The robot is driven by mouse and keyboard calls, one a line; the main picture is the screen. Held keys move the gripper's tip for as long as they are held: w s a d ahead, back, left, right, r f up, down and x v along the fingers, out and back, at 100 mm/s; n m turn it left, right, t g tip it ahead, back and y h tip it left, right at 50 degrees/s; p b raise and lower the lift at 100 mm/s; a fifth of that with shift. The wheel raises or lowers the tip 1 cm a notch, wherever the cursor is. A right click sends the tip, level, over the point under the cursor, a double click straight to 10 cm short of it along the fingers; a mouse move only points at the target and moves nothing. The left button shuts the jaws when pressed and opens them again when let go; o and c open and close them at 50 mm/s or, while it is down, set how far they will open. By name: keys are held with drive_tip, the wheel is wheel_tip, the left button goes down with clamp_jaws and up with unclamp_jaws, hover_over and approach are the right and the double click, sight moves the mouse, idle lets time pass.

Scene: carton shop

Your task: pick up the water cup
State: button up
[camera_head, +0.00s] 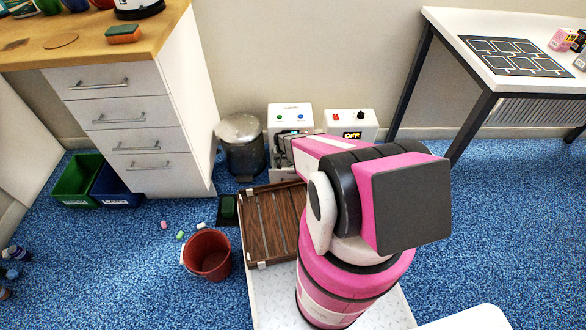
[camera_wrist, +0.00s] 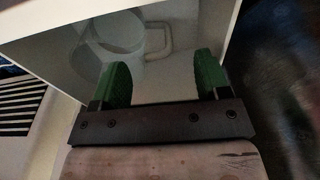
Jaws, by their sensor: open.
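A pale, see-through-looking cup (camera_wrist: 112,52) with a handle (camera_wrist: 162,38) shows in the wrist view, dim and grey inside a white-walled recess. My gripper (camera_wrist: 164,62) is open, its two green fingers pointing toward the cup. The handle appears between and just beyond the fingertips; I cannot tell whether they touch it. The cup's body is partly behind the left finger. In the head view my arm reaches to a white machine (camera_head: 290,109) with green and blue buttons, and the cup is hidden there.
A second white machine (camera_head: 362,121) with an OFF display stands just right of the first. A metal bin (camera_head: 243,150) is on its left. A wooden crate (camera_head: 270,222) and a red bucket (camera_head: 207,255) lie nearer. Blue floor at right is clear.

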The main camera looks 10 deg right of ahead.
drive_tip(key=shift+w+d+f, duration=0.1)
drive_tip(key=shift+w+f, duration=0.05)
drive_tip(key=shift+f, duration=0.75)
drive_tip(key=shift+w+d+f, duration=0.1)
drive_tip(key=shift+w+f, duration=0.05)
drive_tip(key=shift+f, duration=0.75)
drive_tip(key=shift+w+d+f, duration=0.1)
drive_tip(key=shift+w+f, duration=0.05)
drive_tip(key=shift+f, duration=0.75)
drive_tip(key=shift+c, duration=0.3)
drive_tip(key=c, duration=1.1)
drive_tip(key=shift+r, duration=0.25)
wheel_tip(320, 180, up, 12)
drive_tip(key=shift+s+d+f, duration=0.1)
drive_tip(key=shift+s+d, duration=1.05)
drive_tip(key=shift+d, duration=1.55)
drive_tip(key=shift+s+d+f, duration=0.1)
drive_tip(key=shift+s+d, duration=1.1)
drive_tip(key=shift+d, duration=1.55)
drive_tip(key=shift+s+d, duration=1.15)
drive_tip(key=shift+d, duration=1.55)
drive_tip(key=shift+d, duration=0.1)
